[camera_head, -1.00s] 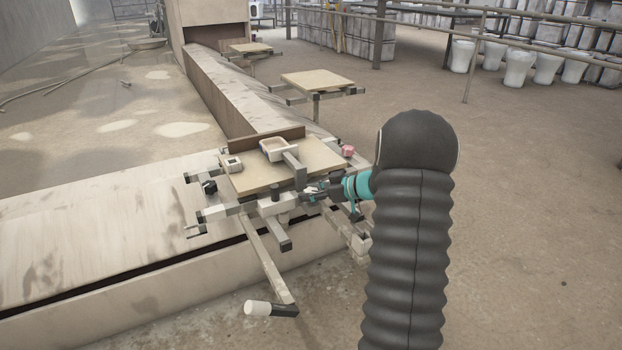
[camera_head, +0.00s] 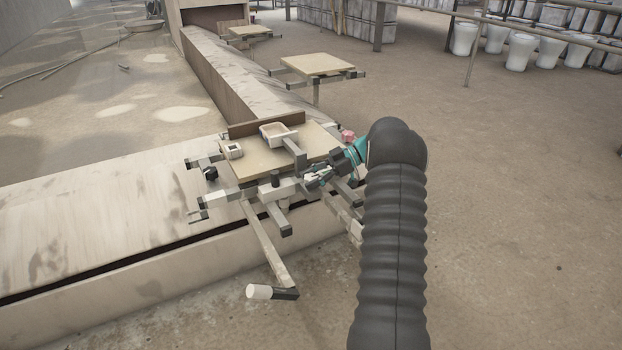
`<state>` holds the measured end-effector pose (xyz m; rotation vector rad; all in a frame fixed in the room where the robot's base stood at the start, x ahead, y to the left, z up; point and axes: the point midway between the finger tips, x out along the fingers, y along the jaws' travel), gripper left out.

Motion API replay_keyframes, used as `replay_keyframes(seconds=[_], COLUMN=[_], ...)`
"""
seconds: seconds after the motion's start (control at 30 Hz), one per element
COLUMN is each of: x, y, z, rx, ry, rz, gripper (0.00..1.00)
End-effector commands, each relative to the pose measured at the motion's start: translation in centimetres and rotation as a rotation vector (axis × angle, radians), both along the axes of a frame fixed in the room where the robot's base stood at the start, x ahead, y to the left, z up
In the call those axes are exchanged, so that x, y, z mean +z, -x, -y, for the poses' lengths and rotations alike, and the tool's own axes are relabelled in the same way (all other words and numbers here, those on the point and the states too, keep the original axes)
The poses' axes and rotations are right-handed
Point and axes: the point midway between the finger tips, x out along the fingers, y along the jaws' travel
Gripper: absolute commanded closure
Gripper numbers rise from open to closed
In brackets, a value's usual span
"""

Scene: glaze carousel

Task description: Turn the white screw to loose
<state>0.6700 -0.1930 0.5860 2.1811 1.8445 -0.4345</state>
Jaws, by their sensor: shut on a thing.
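My gripper (camera_head: 318,179) reaches down and left to the front right edge of the fixture around the square board (camera_head: 252,166). Its fingers are shut on a small whitish piece, which looks like the white screw. The fingers cover most of it, so its shape and turn cannot be read. A grey bar of the fixture (camera_head: 240,199) runs left from the fingertips.
A black knob (camera_head: 275,178), another black knob (camera_head: 210,173) and a pink knob (camera_head: 347,136) sit around the board. A shallow tray (camera_head: 274,131) and a small square block (camera_head: 233,151) are on it.

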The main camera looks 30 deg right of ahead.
Motion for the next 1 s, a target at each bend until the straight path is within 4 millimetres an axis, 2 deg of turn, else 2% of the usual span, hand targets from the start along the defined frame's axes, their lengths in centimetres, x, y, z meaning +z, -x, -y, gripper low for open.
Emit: replay_keyframes(seconds=[0.53, 0.57, 0.63, 0.67, 1.0], x=[-0.03, -0.03, -0.03, -0.03, 0.07], y=[-0.03, -0.03, -0.03, -0.02, -0.01], z=[-0.09, -0.09, -0.09, -0.08, 0.14], rx=[0.025, 0.025, 0.025, 0.025, 0.023], ry=[-0.001, -0.001, -0.001, -0.001, 0.000], rz=[0.001, 0.001, 0.001, 0.001, 0.001], gripper=[0.87, 0.47, 0.30, 0.26, 0.26])
